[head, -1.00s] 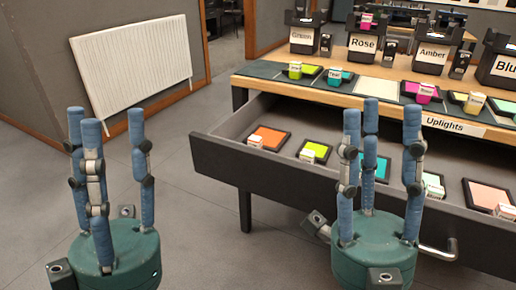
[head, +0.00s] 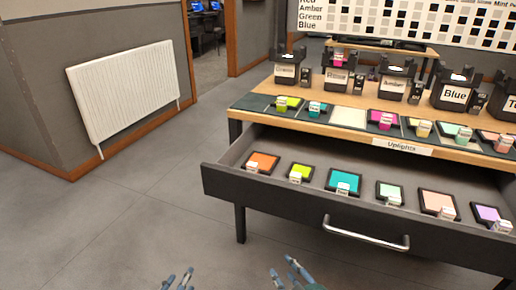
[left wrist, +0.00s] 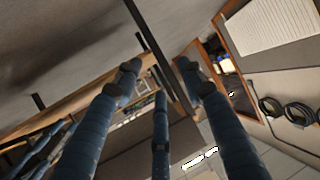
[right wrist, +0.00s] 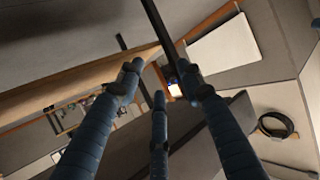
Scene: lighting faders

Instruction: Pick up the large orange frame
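The large orange frame (head: 263,161) is a dark-edged square with an orange panel and a small white label tag. It lies at the left end of the open drawer (head: 222,183) in the head view. My left gripper (head: 178,281) and my right gripper (head: 292,272) show only their fingertips at the bottom edge of the head view, below and well apart from the drawer. In the left wrist view the left gripper's (left wrist: 158,75) fingers are spread with nothing between them. The right gripper (right wrist: 160,75) is likewise spread and empty in the right wrist view.
Lime (head: 299,173), teal (head: 343,182), mint and other frames lie along the drawer. The drawer's handle (head: 365,233) faces me. The wooden tabletop (head: 327,76) above holds smaller frames and labelled dark holders. A radiator (head: 125,91) hangs at left. The floor before the drawer is clear.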

